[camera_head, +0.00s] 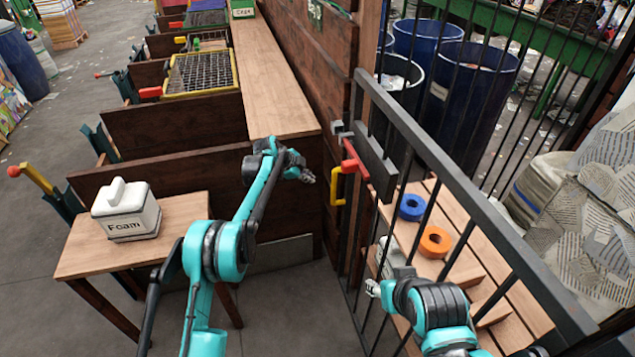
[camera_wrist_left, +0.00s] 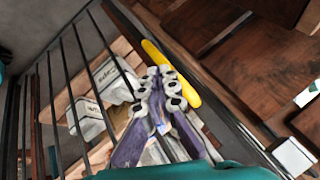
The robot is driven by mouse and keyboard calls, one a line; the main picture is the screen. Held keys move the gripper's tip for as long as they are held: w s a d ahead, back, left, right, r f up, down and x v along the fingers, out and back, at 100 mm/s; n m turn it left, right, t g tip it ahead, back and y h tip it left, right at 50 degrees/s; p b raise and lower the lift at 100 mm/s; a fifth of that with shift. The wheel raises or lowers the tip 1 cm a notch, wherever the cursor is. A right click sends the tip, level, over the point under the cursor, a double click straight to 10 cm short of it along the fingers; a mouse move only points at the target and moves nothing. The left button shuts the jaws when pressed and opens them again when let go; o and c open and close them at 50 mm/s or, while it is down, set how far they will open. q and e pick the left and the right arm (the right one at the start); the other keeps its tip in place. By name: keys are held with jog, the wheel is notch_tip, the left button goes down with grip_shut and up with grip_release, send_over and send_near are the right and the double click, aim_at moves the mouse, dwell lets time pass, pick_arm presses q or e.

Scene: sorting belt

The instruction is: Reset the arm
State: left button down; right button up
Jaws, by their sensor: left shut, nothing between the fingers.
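My left arm comes in from the left in the head view, and its gripper (camera_head: 308,176) hangs in the air by the end of the wooden counter, left of the barred gate. In the left wrist view the left gripper (camera_wrist_left: 160,78) is shut, with nothing between its fingers. A yellow handle (camera_wrist_left: 172,75) shows just behind the fingers there; whether they touch cannot be told. My right gripper (camera_head: 373,288) is small at the gate bars, low in the head view, and its fingers are not clear.
The barred gate (camera_head: 455,190) has a red latch (camera_head: 356,165) and a yellow handle (camera_head: 338,187). A Foam container (camera_head: 125,212) stands on a small table (camera_head: 80,255) at left. A blue ring (camera_head: 411,207) and an orange ring (camera_head: 435,242) lie beyond the bars. Bare floor lies below the counter.

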pick_arm(q)
jog(key=s+a+r+n+t+y, duration=0.1)
jog(key=s+a+r+n, duration=0.45)
jog(key=s+r, duration=0.4)
jog(key=s+a+r+n+y, duration=0.2)
jog(key=s+a+r+n, duration=0.2)
jog(key=s+a+r, duration=0.45)
jog(key=s+a+r+n+t+y, duration=0.1)
jog(key=s+a+n, duration=0.1)
jog(key=s, duration=0.6)
jog(key=s+a+r+n, duration=0.1)
jog(key=s+r+n, duration=0.15)
jog(key=s, duration=0.55)
jog(key=s+a+f+n+y, duration=0.1)
jog(key=s+a+f+n, duration=0.1)
jog(key=s, duration=0.5)
jog(key=s+a+f+n+y, duration=0.1)
jog(key=s+a+f+n, duration=0.1)
jog(key=s+f+n, duration=0.2)
jog(key=s+f, duration=0.2)
jog(key=s, duration=0.2)
jog(key=shift+a+f+t, duration=0.15)
jog(key=shift+a+t, duration=0.15)
jog(key=shift+t, duration=0.1)
